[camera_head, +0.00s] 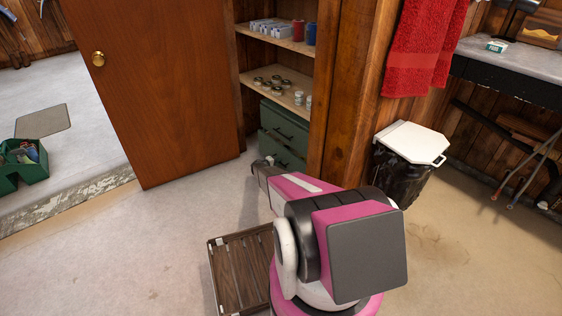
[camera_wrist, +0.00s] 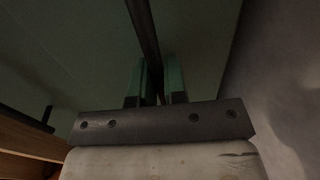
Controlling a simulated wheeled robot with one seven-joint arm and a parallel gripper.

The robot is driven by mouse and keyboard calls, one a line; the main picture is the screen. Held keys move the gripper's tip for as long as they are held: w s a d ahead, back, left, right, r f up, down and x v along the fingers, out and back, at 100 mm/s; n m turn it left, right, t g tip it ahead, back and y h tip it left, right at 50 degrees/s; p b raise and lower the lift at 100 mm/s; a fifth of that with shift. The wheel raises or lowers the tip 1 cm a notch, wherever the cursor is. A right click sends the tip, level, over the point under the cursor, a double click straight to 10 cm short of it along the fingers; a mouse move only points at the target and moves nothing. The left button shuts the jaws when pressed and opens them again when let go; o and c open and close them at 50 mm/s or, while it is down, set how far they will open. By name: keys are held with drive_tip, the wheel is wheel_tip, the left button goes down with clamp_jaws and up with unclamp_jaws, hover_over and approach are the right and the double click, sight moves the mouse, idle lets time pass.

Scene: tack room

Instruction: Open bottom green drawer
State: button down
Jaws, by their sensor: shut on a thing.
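The green drawer unit stands low in the wooden cupboard, with a top drawer (camera_head: 285,121) and the bottom green drawer (camera_head: 284,150). The bottom drawer looks closed or nearly so, and its lower left part is hidden by my arm. My gripper (camera_head: 264,163) reaches low to the front of the bottom drawer. In the wrist view, the fingers of my gripper (camera_wrist: 160,84) are shut on a dark bar handle (camera_wrist: 143,25) in front of a green drawer face (camera_wrist: 75,45). Another dark handle (camera_wrist: 28,120) shows at the left there.
A brown wooden door (camera_head: 160,90) stands open left of the cupboard. A slatted wooden crate (camera_head: 240,270) lies on the floor beside my base. A bin with a white lid (camera_head: 415,140) stands at the right.

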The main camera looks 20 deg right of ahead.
drive_tip(key=f+v, duration=0.2)
drive_tip(key=v, duration=0.9)
drive_tip(key=f+v, duration=0.2)
drive_tip(key=v, duration=0.9)
drive_tip(key=shift+s+a+f, duration=0.2)
drive_tip(key=shift+s+a, duration=0.05)
drive_tip(key=shift+a, duration=0.5)
drive_tip(key=c, duration=1.2)
unclamp_jaws()
drive_tip(key=v, duration=1)
drive_tip(key=shift+a, duration=0.35)
drive_tip(key=shift+s+r, duration=0.1)
drive_tip(key=shift+r, duration=0.05)
